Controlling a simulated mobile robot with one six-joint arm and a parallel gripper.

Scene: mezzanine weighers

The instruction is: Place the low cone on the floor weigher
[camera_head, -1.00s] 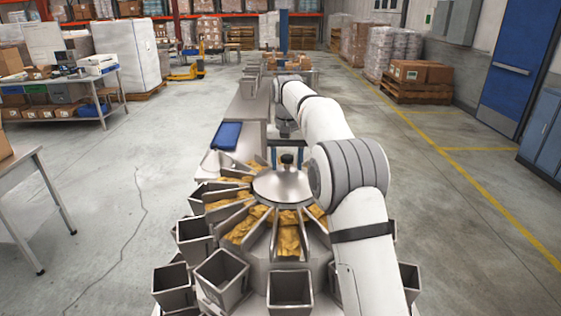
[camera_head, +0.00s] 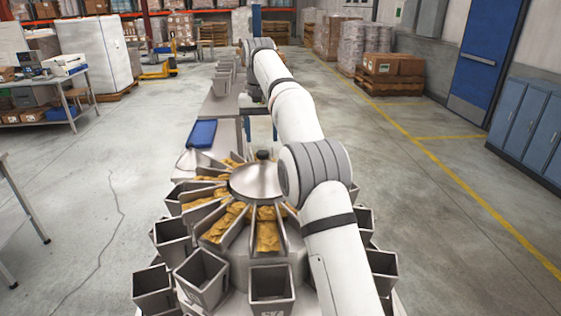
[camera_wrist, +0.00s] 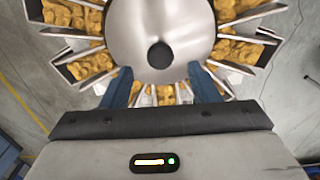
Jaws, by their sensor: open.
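The low cone (camera_head: 257,181) is a shallow silver metal cone with a black knob on top. It sits at the centre of the round weigher (camera_head: 266,284), inside a ring of metal troughs holding golden-brown pieces. In the wrist view the cone (camera_wrist: 160,22) fills the top middle, with its knob facing me. My gripper (camera_wrist: 162,88) is open, its two blue fingers spread apart and empty. The knob lies beyond the fingertips, not between them. In the head view my gripper (camera_head: 261,130) is beyond the cone, partly hidden by my arm.
Several open metal buckets ring the weigher. A blue tray (camera_head: 202,133) lies behind it on the left, by a long grey bench (camera_head: 218,105). A table (camera_head: 25,215) stands at the left edge. Blue lockers (camera_head: 530,125) stand at right. The floor beside the weigher is clear.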

